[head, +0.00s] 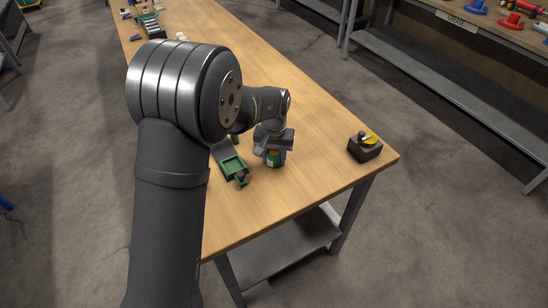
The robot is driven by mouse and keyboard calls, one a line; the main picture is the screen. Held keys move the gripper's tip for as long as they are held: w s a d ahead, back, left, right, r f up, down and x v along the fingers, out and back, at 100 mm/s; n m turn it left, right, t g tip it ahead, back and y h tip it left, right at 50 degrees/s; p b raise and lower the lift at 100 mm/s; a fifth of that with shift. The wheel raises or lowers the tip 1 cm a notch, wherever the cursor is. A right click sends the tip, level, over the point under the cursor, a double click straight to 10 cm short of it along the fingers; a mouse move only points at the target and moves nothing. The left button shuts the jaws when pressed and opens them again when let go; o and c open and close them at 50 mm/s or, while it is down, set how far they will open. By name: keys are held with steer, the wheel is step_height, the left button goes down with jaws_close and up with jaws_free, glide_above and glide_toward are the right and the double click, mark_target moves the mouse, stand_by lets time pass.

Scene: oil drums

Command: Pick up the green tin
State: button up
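A small green tin (273,160) with an orange-red patch stands upright on the wooden bench top, near the bench's front end in the head view. My gripper (273,150) points down right over the tin. Its grey fingers are at the tin's upper part and hide some of it. I cannot tell whether the fingers touch the tin or stand apart around it, so open or shut is unclear.
A green and grey tool (233,166) lies just left of the tin. A black box (364,147) with a yellow top part sits at the right corner of the wooden bench (310,120). Free bench top lies between the tin and that box. Several items stand at the far end.

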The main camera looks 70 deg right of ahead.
steer(key=shift+c, duration=1.2)
